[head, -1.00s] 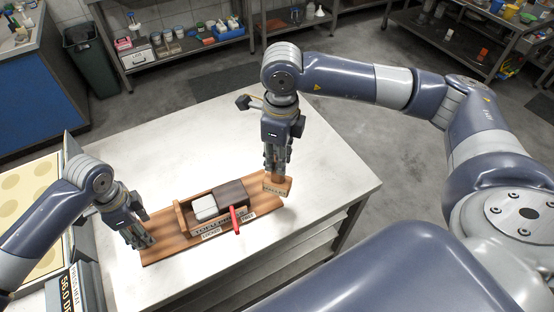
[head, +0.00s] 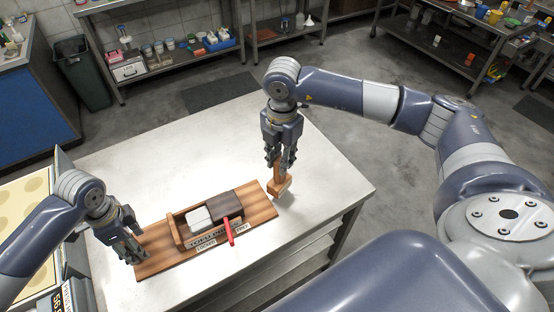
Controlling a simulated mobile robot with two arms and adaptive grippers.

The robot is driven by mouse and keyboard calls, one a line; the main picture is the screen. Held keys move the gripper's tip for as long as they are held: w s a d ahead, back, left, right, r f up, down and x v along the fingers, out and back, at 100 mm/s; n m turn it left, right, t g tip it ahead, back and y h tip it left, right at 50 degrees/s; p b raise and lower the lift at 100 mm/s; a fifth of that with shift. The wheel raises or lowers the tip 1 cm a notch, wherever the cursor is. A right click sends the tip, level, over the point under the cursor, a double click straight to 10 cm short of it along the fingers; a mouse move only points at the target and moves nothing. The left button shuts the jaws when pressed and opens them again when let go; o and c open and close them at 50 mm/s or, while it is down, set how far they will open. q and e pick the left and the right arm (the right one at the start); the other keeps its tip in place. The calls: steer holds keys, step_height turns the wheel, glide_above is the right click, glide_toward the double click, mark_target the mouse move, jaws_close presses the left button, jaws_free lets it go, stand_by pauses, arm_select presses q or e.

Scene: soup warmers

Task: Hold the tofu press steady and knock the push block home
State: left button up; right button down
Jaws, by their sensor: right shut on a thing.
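The tofu press is a long wooden board (head: 158,260) with a small open-topped wooden box (head: 176,232) on it. In the box, a white block (head: 198,217) lies beside a dark brown push block (head: 222,206). A red lever (head: 229,232) sticks out from the box's near side. My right gripper (head: 281,164) is shut on the handle of a wooden mallet (head: 280,187), whose head hangs low by the board's right end; whether it touches is unclear. My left gripper (head: 132,256) is at the board's left end, its fingertips partly hidden and its grip unclear.
The press lies on a pale metal table (head: 190,155), with bare top behind it and to the right. A machine with a round-marked cream top (head: 28,228) stands at the left. Shelves with containers (head: 165,50) and a dark bin (head: 85,85) are behind, across the floor.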

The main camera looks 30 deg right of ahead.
arm_select(q)
steer(key=shift+s+d+f, duration=0.2)
steer(key=shift+s+f, duration=0.1)
arm_select(e)
steer(key=m, duration=0.3)
steer(key=d+f+m, duration=0.1)
steer(key=shift+w+d+m, duration=0.1)
steer(key=shift+w+m, duration=0.2)
steer(key=shift+m, duration=0.1)
steer(key=shift+w+a, duration=0.15)
steer(key=shift+a, duration=2.5)
steer(key=a, duration=0.6)
steer(key=shift+w, duration=0.1)
arm_select(q)
steer(key=shift+a, duration=0.1)
arm_select(e)
steer(key=shift+d, duration=2.25)
